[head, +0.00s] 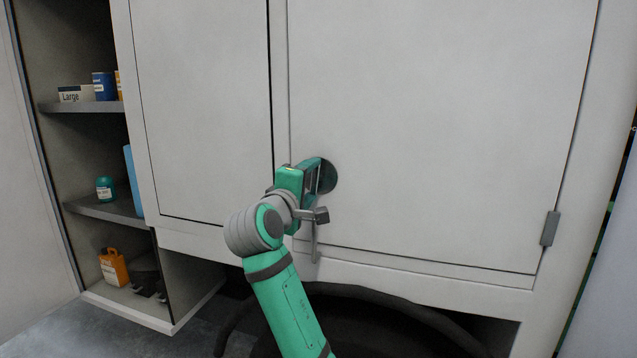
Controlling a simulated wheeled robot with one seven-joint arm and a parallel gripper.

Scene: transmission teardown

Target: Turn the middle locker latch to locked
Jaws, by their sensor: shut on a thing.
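The latch (331,176) shows as a dark round plate on the pale grey locker door (440,120), near that door's lower left edge. My gripper (317,178) is at the latch, reaching it from the left and front, and is shut on it. The gripper body and fingers cover the left part of the latch. The grasped part is hidden, so I cannot tell which way the latch is turned. The door looks closed and flush with its frame.
A second closed door panel (205,100) is on the left. Open shelves (100,208) at far left hold bottles, boxes and an orange container (113,267). A hinge (550,228) is on the right door edge. A dark curved object (390,315) lies beneath the locker.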

